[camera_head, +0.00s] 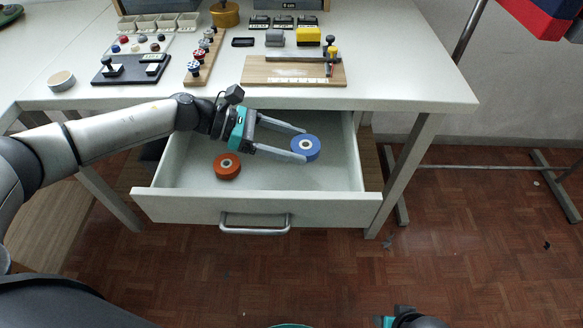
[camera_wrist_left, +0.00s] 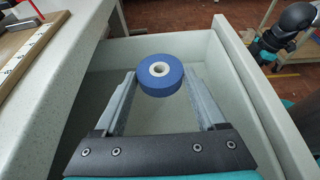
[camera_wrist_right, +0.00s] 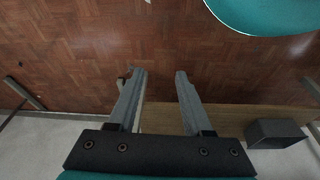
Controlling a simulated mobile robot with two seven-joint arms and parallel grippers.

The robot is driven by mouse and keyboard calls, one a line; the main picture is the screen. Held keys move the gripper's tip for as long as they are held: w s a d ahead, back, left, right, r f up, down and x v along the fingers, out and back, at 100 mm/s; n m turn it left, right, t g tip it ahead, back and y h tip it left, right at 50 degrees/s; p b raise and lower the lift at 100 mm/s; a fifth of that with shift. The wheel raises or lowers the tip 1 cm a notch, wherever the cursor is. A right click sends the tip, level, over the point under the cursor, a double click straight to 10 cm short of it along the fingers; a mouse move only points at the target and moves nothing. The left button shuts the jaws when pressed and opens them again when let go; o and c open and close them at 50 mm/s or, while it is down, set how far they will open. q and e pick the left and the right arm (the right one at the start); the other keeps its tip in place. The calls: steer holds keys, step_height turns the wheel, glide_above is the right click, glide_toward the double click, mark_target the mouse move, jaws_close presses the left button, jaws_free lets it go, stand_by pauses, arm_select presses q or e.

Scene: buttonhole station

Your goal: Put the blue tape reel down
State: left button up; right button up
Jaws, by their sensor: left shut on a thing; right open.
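The blue tape reel (camera_head: 306,147) is a flat blue ring with a white core and a dark hole. My left gripper (camera_head: 304,143) is shut on it, one finger on each side, inside the open drawer (camera_head: 185,208) toward its right part. In the left wrist view the reel (camera_wrist_left: 160,80) shows between the tips of the left gripper (camera_wrist_left: 160,78), over the pale drawer floor. Whether it touches the floor I cannot tell. My right gripper (camera_wrist_right: 160,73) is open and empty, over the wooden floor and away from the drawer.
An orange tape reel (camera_head: 227,166) lies in the drawer left of the blue one. The drawer walls stand around both. The drawer's right side has free floor.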

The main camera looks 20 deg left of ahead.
mark_target(292, 172)
arm_select(q)
step_height(292, 172, down, 4)
steer(key=shift+r+b, duration=0.25)
steer(key=shift+b, duration=0.25)
step_height(292, 172, down, 2)
steer(key=shift+f+b, duration=0.15)
steer(key=shift+b, duration=0.4)
steer(key=shift+f, duration=0.6)
arm_select(e)
step_height(292, 172, up, 6)
steer(key=w+t, duration=0.1)
steer(key=shift+w, duration=0.35)
arm_select(q)
steer(key=shift+f+b, duration=0.1)
steer(key=shift+b, duration=0.2)
arm_select(e)
steer(key=shift+a+r, duration=0.1)
steer(key=shift+r, duration=0.05)
arm_select(q)
steer(key=o, duration=1.3)
arm_select(e)
steer(key=shift+r, duration=0.2)
